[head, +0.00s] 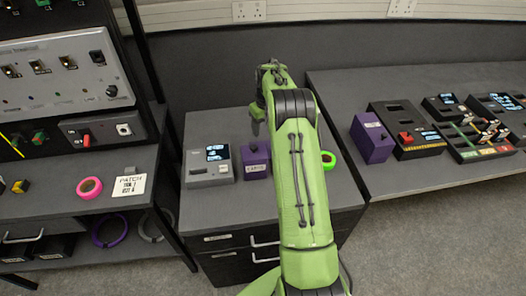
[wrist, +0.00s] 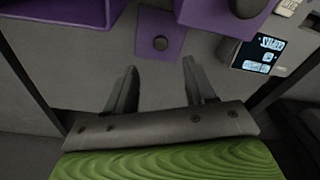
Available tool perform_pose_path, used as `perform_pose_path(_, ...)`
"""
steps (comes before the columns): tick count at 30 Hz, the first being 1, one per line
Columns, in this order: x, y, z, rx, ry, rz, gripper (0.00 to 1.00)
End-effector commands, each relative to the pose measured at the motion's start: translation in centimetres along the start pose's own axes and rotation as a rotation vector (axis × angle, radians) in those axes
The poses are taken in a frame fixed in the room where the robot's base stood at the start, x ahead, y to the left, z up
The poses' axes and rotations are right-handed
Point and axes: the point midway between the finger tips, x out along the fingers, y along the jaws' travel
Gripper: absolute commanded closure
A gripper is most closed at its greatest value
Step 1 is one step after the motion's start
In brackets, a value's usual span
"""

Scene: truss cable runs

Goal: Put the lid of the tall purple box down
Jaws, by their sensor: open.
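In the wrist view a purple lid (wrist: 158,32) with a dark round knob lies apparently flat on the grey cabinet top (wrist: 75,62). An open purple box (wrist: 112,14) shows at the upper left, cut off by the frame; its height cannot be judged there. My gripper (wrist: 159,66) is open and empty, its fingers apart just short of the lid, with the knob beyond their gap. In the head view, my gripper (head: 257,119) is seen only in part above the cabinet. My arm hides the lid and the open box there.
A knobbed, labelled purple box (head: 256,166) stands next to a grey display device (head: 208,168). Bright green tape (head: 328,160) lies to the right of my arm. Another purple box (head: 371,140) stands on the right bench. A rack (head: 68,75) rises at left.

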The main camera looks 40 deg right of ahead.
Motion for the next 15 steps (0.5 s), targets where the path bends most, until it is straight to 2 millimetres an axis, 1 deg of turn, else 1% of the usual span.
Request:
perform_pose_path(1, 1.6, -0.1, 0.1, 0.000, -0.003, -0.001, 0.45)
perform_pose_path(3, 2.9, 0.0, 0.0, 0.000, -0.002, -0.001, 0.45)
perform_pose_path(8, 4.7, 0.0, 0.0, 0.001, 0.000, 0.000, 0.45)
perform_pose_path(12, 7.4, -0.1, -0.1, 0.001, 0.000, -0.001, 0.45)
perform_pose_path(15, 8.9, -0.1, -0.1, 0.002, 0.000, -0.001, 0.45)
